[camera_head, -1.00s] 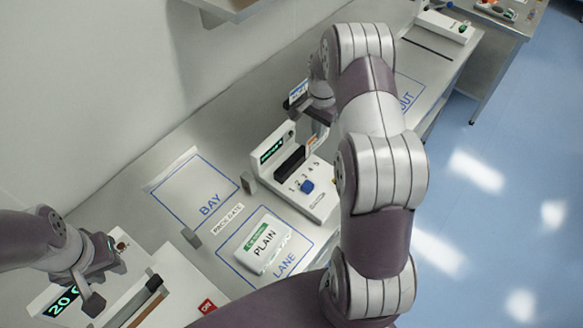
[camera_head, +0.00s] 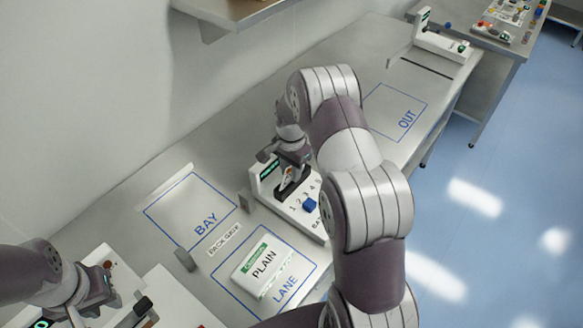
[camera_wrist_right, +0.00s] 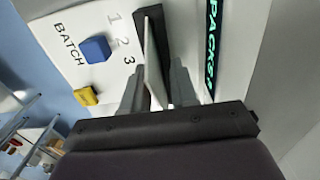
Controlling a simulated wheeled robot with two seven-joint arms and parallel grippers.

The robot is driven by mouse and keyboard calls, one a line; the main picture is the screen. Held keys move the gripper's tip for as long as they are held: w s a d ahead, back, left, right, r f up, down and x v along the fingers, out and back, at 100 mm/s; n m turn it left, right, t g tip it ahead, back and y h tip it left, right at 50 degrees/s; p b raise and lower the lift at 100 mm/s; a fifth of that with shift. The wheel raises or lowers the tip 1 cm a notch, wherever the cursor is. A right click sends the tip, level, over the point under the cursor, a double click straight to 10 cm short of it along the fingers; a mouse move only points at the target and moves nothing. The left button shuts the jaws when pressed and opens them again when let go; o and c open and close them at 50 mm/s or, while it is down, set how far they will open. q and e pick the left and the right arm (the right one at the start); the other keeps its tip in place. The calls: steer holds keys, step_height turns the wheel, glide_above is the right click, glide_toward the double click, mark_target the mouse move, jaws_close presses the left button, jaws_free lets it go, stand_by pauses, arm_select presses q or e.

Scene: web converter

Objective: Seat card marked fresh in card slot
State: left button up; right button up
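My right gripper (camera_head: 291,168) is over the white device with the card slot (camera_head: 290,185). In the right wrist view its two grey fingers (camera_wrist_right: 158,88) are shut on a thin white card (camera_wrist_right: 154,72), seen nearly edge-on. The card's far end is at the black card slot (camera_wrist_right: 150,22); I cannot tell how deep it sits. The card's marking is not readable. My left gripper (camera_head: 108,312) is open and empty at the lower left, above a white device.
A blue button (camera_head: 310,204) is on the slot device's front face, beside printed numbers. A white PLAIN pack (camera_head: 262,265) lies in the LANE outline. The BAY outline (camera_head: 190,210) and OUT outline (camera_head: 395,112) are empty. A yellow piece (camera_wrist_right: 86,96) shows in the wrist view.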

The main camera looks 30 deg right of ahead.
steer(key=shift+r, duration=0.3)
step_height(320, 180, up, 11)
steer(key=p, duration=0.8)
steer(key=shift+d, duration=0.2)
steer(key=shift+o, duration=0.7)
steer(key=shift+a+r, duration=0.1)
steer(key=shift+r, duration=0.05)
steer(key=a+b, duration=0.1)
steer(key=b, duration=0.2)
steer(key=s+h+b, duration=0.1)
steer(key=b, duration=0.3)
steer(key=shift+a+f+t+h, duration=0.3)
steer(key=shift+a+f+t, duration=0.05)
steer(key=shift+t, duration=0.05)
steer(key=f+p, duration=0.1)
steer(key=f, duration=0.2)
steer(key=d+f+p, duration=0.1)
steer(key=f, duration=0.2)
steer(key=w+d+f+p, duration=0.1)
steer(key=f+p, duration=0.1)
steer(key=f, duration=0.2)
steer(key=shift+f, duration=0.45)
steer(key=shift+r, duration=0.1)
jaws_close()
